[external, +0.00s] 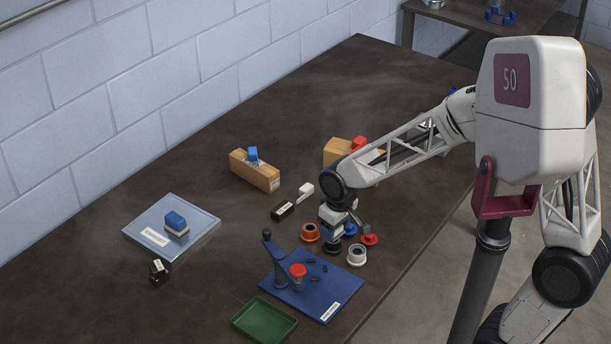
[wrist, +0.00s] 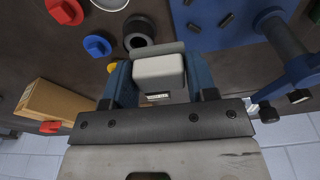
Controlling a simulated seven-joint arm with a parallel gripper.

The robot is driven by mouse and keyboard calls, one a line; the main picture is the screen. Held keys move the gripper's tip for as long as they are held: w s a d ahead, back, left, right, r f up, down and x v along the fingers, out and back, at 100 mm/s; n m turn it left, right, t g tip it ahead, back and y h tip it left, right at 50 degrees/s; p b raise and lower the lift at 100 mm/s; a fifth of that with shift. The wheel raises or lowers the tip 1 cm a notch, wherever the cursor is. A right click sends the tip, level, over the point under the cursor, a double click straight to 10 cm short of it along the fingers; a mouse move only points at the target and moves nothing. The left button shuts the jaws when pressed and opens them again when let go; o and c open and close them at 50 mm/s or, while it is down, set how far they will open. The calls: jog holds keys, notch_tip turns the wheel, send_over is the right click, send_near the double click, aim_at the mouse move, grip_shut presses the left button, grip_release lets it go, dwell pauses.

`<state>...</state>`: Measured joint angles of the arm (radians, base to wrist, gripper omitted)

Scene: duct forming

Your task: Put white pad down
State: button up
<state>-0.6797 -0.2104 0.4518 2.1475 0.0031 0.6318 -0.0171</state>
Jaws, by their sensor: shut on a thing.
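The white pad (wrist: 160,72), a pale block with a small label on its lower edge, is between the two blue fingers of my gripper (wrist: 158,82) in the wrist view. My gripper is shut on it. In the external view my gripper (external: 336,218) points down over the table among the rings, near the back corner of the blue board. The pad is hard to make out there. A black ring (wrist: 139,31) lies just beyond the pad in the wrist view and shows below my gripper in the external view (external: 333,248). The exact height above the table cannot be told.
An orange ring (external: 310,232), white ring (external: 357,256) and red knob (external: 369,240) crowd my gripper. A blue board (external: 334,300) with an upright post is in front. A clear tray (external: 200,240) holds a blue-topped block at left. Cardboard boxes (external: 254,171) stand behind.

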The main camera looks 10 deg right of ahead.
jog(key=w+d+m, duration=0.2)
jog(key=w+d, duration=0.6)
jog(key=d, duration=0.3)
jog(key=w+d+m, duration=0.3)
jog(key=w+d, duration=0.5)
jog(key=d, duration=0.3)
jog(key=w+d+m, duration=0.2)
jog(key=d, duration=0.7)
jog(key=w+d+m, duration=0.1)
jog(key=w+d, duration=0.1)
jog(key=d, duration=0.7)
jog(key=shift+h, duration=0.4)
jog(key=f, duration=0.4)
jog(key=shift+s+d+f, duration=0.25)
jog(key=shift+d, duration=0.05)
jog(key=shift+f, duration=0.3)
send_over(441, 169)
jog(key=shift+s+f, duration=0.3)
jog(key=shift+f, duration=0.45)
jog(key=shift+f, duration=1.75)
